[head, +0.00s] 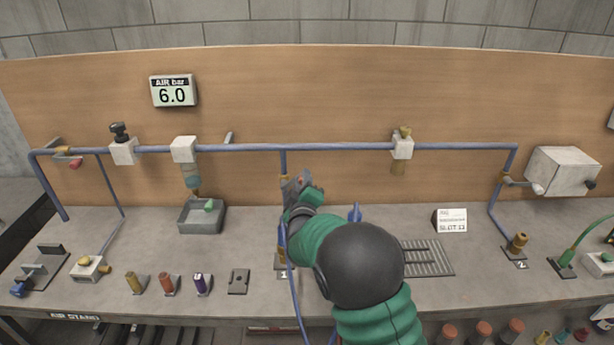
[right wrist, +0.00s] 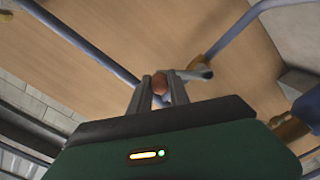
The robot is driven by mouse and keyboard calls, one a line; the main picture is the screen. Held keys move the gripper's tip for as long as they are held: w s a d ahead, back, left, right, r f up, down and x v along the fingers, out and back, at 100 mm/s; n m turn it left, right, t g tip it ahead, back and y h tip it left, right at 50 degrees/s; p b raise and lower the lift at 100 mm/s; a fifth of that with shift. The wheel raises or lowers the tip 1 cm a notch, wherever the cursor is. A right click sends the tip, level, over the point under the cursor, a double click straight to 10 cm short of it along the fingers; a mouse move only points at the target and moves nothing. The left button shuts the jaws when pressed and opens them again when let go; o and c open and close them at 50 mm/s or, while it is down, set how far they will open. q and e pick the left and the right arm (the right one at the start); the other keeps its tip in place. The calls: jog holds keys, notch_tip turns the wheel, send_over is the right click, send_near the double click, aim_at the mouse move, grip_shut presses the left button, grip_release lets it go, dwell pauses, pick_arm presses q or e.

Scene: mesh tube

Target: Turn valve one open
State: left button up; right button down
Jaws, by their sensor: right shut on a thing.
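My right gripper (head: 297,183) reaches to the drop pipe (head: 283,160) in the middle of the bench, above the plate marked 1 (head: 284,274). The valve there is mostly hidden behind my gripper in the head view; only a bit of brass (head: 283,179) shows. The lever's exact angle is hard to tell. My left gripper is not in view.
A gauge (head: 173,91) on the wooden board reads 6.0. A blue pipe (head: 340,147) runs along the board. A blue hose (head: 294,300) hangs by my right arm. A tray (head: 202,216) stands left, a grate (head: 427,258) right, and fitting 2 (head: 517,244) further right.

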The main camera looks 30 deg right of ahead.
jog(key=w+a+r+n+p, duration=0.2)
jog(key=a+n+p, duration=0.3)
jog(key=n+p, duration=0.4)
jog(key=shift+w+n, duration=0.3)
jog(key=shift+w, duration=0.2)
jog(key=c, duration=1.4)
grip_release()
jog(key=shift+o, duration=0.8)
jog(key=shift+w, duration=0.15)
